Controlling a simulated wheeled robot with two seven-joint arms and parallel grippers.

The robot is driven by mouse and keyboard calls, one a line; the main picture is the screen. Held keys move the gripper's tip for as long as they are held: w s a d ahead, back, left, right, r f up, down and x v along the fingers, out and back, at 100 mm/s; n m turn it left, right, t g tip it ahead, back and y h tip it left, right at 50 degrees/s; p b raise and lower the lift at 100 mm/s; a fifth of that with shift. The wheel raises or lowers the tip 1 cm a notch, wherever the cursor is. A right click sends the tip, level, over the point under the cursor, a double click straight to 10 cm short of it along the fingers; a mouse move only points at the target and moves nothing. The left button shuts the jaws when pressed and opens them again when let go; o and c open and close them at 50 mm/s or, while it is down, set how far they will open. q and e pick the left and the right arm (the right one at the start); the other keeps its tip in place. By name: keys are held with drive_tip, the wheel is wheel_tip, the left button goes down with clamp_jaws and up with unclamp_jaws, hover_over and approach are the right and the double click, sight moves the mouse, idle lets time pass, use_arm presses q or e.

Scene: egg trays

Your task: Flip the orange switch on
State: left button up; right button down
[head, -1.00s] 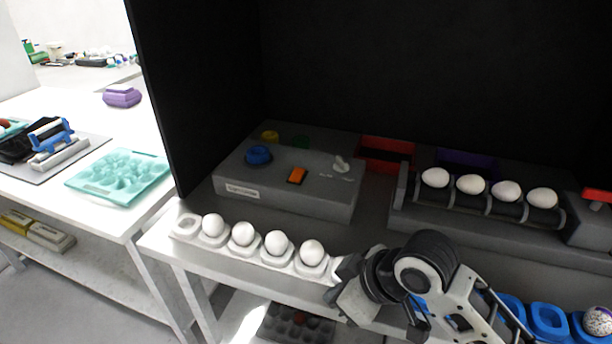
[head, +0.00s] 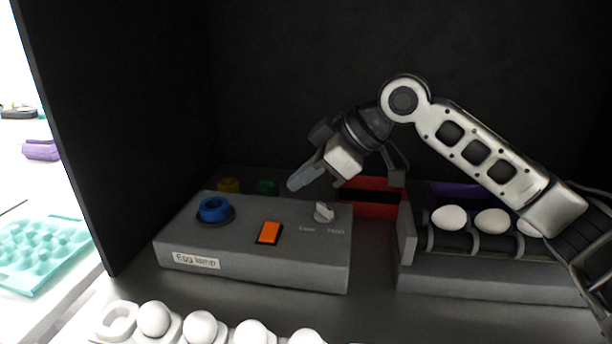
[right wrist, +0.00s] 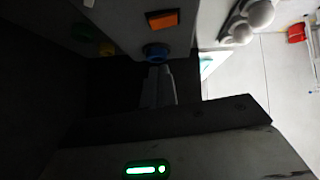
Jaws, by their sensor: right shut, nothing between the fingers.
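The orange switch (head: 269,232) sits on the top of the grey egg lamp box (head: 255,278), between a blue round knob (head: 214,209) and a white lever knob (head: 324,212). My right gripper (head: 293,185) is shut and empty. It hangs above and behind the switch, apart from it, with its tip pointing down to the left. In the right wrist view the orange switch (right wrist: 164,20) shows near the top, with the blue knob (right wrist: 156,52) close to the shut fingers (right wrist: 159,85). My left gripper is in neither view.
White eggs in a white holder (head: 117,318) stand in front of the box. A roller stand (head: 490,286) with eggs is at the right, before a red bin (head: 372,204) and a purple bin. Yellow and green parts (head: 268,187) lie behind the box. Dark walls enclose the back and left.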

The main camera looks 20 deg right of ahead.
sight(265, 224)
drive_tip(key=x, duration=0.6)
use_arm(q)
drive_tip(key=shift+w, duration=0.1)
use_arm(e)
drive_tip(key=shift+w+d+f, duration=0.1)
drive_tip(key=shift+f, duration=0.95)
drive_tip(key=shift+w+f, duration=0.15)
drive_tip(key=shift+f, duration=0.9)
